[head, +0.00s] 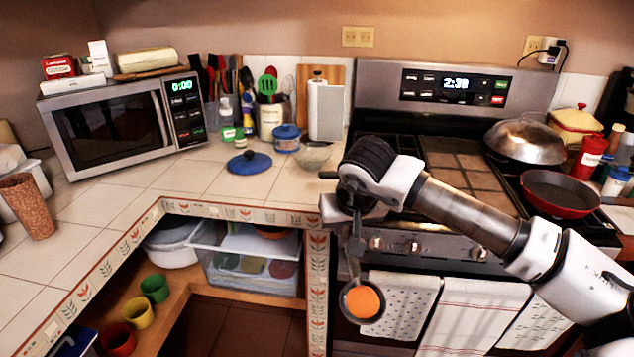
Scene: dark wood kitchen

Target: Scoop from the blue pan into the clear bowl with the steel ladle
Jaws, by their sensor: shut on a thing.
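My gripper (354,208) is shut on the steel ladle (355,248) in front of the stove's left front edge. The ladle hangs down, its bowl low before the oven door, with orange food (362,301) in it. The clear bowl (314,156) stands on the tiled counter, left of and behind my gripper. I cannot make out the blue pan; my wrist covers the left front of the stove, where a short dark handle (328,175) sticks out to the left. A blue lid (249,162) lies on the counter.
A blue-lidded jar (286,138), utensil holders and a microwave (115,125) stand at the counter's back. A red pan (558,193) and a domed steel pan (524,141) sit on the stove's right. Towels (475,312) hang on the oven door. The counter front is mostly clear.

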